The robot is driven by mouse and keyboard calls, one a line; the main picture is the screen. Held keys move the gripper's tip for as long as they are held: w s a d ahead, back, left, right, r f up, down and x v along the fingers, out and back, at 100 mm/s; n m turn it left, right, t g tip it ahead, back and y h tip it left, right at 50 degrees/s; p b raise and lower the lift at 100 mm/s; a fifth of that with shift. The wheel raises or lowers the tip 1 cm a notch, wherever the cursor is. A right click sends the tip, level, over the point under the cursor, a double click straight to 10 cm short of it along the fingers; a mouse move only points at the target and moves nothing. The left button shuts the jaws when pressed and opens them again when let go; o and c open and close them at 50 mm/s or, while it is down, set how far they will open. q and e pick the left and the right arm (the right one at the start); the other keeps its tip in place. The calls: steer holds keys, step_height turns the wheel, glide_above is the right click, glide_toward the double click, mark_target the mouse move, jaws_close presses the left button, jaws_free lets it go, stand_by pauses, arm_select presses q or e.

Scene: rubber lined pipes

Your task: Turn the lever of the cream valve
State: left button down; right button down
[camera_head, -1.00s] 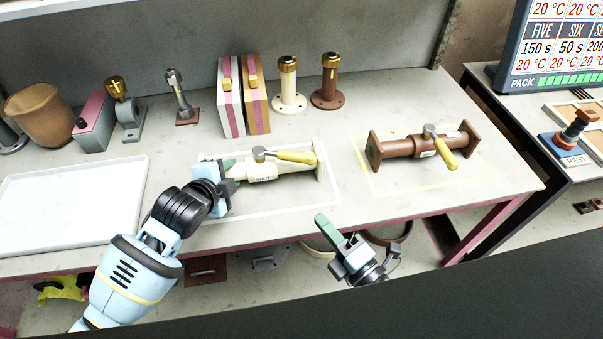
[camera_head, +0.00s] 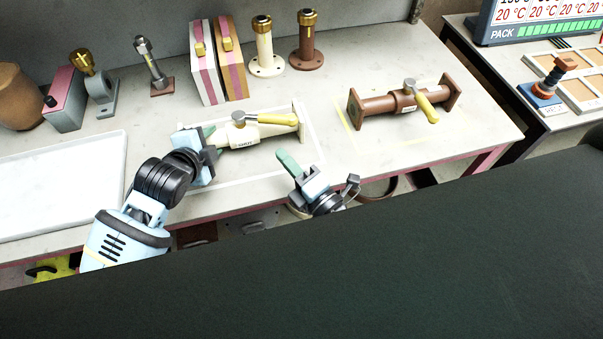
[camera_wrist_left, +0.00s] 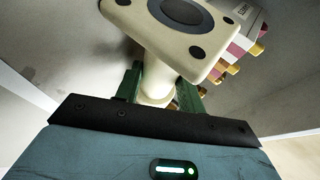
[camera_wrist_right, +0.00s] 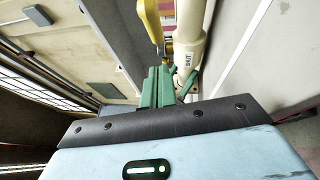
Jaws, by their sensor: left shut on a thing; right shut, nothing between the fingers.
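The cream valve (camera_head: 233,136) lies on its side inside a pale outlined area on the bench. Its yellow lever (camera_head: 278,119) lies roughly along the pipe, pointing right. My left gripper (camera_head: 210,138) is shut on the valve's pipe at its left end; in the left wrist view the green fingers flank the pipe behind the cream flange (camera_wrist_left: 205,48). My right gripper (camera_head: 281,156) is shut and empty, in front of the valve and apart from the lever in the head view. The right wrist view shows the lever (camera_wrist_right: 150,22) beyond the fingertips, with a SHUT label on the cream pipe (camera_wrist_right: 190,30).
A brown valve (camera_head: 385,103) with a yellow lever lies to the right. A white tray (camera_head: 60,220) is at the left. Upright cream (camera_head: 264,48) and brown (camera_head: 305,42) flanged pieces and striped boxes (camera_head: 218,65) stand behind. A dark surface (camera_head: 350,265) fills the foreground.

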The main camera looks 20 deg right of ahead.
mark_target(291, 121)
arm_select(q)
steer(key=shift+r, duration=0.1)
arm_select(e)
steer(key=w, duration=0.2)
steer(key=w+r, duration=0.1)
steer(key=w, duration=0.1)
steer(key=shift+w+d, duration=0.35)
steer(key=shift+w, duration=0.4)
steer(key=shift+w+d, duration=0.4)
steer(key=shift+w, duration=0.25)
steer(key=shift+w+d, duration=0.4)
steer(key=shift+w, duration=0.3)
steer(key=shift+w+d, duration=0.4)
steer(key=shift+w, duration=0.25)
steer(key=shift+r, duration=0.1)
steer(key=s, duration=0.2)
steer(key=s+f, duration=0.1)
steer(key=s, duration=0.1)
steer(key=shift+s+f, duration=0.1)
steer(key=shift+s, duration=0.1)
steer(key=s+d, duration=0.4)
steer(key=s+d+f, duration=0.1)
steer(key=s+d, duration=0.1)
steer(key=d, duration=0.1)
steer(key=shift+s+f, duration=0.1)
steer(key=shift+s, duration=0.15)
